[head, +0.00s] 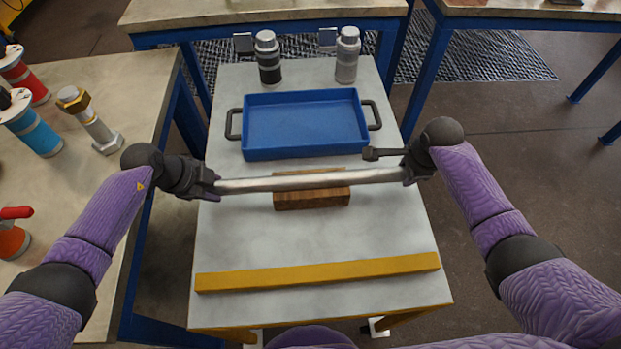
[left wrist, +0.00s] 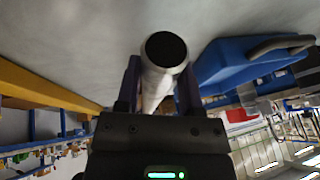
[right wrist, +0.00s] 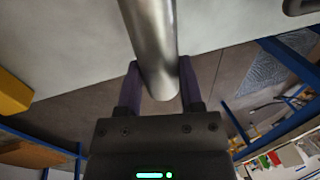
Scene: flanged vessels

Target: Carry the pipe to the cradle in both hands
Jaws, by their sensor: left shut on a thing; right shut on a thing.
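A long grey metal pipe (head: 253,185) spans between my two grippers in the head view, roughly level. My left gripper (head: 212,186) is shut on its left end, and the open end of the pipe (left wrist: 166,50) shows between the fingers in the left wrist view. My right gripper (head: 407,174) is shut on its right end; the pipe (right wrist: 152,40) also lies between the fingers in the right wrist view. A brown wooden block (head: 312,198) sits under the pipe's middle, partly hidden by it. I cannot tell whether they touch, or whether this block is the cradle.
A blue tray (head: 305,152) with dark handles lies behind the pipe. A yellow bar (head: 318,272) crosses the front. The table (head: 240,235) is clear between bar and block.

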